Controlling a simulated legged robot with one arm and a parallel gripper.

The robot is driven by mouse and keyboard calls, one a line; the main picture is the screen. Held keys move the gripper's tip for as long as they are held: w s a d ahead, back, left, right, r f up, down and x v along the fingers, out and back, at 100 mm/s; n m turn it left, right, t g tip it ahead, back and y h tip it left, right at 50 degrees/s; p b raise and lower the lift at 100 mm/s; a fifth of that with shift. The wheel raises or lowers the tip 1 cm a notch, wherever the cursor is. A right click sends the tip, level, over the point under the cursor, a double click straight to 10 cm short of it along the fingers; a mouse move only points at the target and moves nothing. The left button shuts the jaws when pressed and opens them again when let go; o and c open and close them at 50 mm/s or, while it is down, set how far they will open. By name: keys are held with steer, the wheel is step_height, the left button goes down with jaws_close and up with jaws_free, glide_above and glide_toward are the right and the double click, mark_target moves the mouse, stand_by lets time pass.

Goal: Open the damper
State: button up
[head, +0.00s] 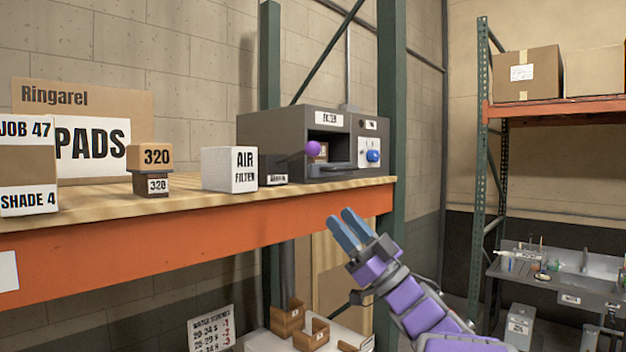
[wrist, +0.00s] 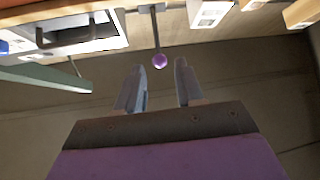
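A purple ball (head: 312,148) shows in front of the grey filter unit's opening in the head view. In the wrist view the purple ball (wrist: 160,61) is on the end of a thin grey rod (wrist: 155,30) that runs from the shelf side. A small dark box with a label too small to read (head: 273,169) sits left of the filter unit; I cannot tell if the rod joins it. My gripper (head: 342,225) is open and empty, below and right of the ball in the head view. In the wrist view its fingertips (wrist: 159,66) straddle the ball's line, apparently short of it.
The grey filter unit (head: 257,132) has a white plate with a blue knob (head: 373,156). A white air filter box (head: 229,169) and several cartons stand along the shelf (head: 200,235). A green upright (head: 391,120) is right of the unit. Space before the shelf is clear.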

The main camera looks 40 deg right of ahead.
mark_target(298, 154)
steer(key=shift+y, duration=0.4)
steer(key=x, duration=0.6)
steer(key=p+x, duration=0.1)
steer(key=x, duration=0.5)
steer(key=d+x, duration=0.1)
steer(key=x, duration=0.5)
steer(key=shift+r, duration=0.65)
steer(key=shift+c, duration=0.2)
steer(key=shift+a, duration=0.1)
jaws_close()
